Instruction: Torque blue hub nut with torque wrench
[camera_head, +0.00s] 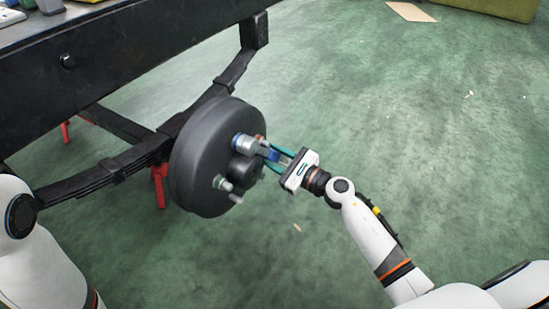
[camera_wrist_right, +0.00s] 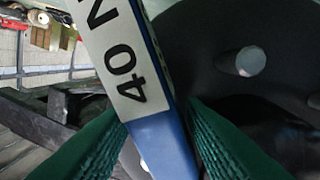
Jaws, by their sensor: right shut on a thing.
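The dark round hub (camera_head: 205,150) hangs at the end of the axle under the chassis. My right gripper (camera_head: 280,160) is in front of the hub, shut on the torque wrench (camera_head: 272,154). In the right wrist view the wrench (camera_wrist_right: 160,140) is blue with a white label reading "40 N", between green ribbed fingers. Its grey head points at the blue piece; I cannot tell whether it is seated. My left gripper is out of view; only my left arm shows.
The hub face (camera_wrist_right: 210,30) shows a light round stud (camera_wrist_right: 250,61) in the wrist view. Another stud (camera_head: 222,183) sits lower on the hub. Red stands (camera_head: 158,185) are behind it. The dark chassis beam (camera_head: 120,55) fills the upper left. The green floor at right is largely clear.

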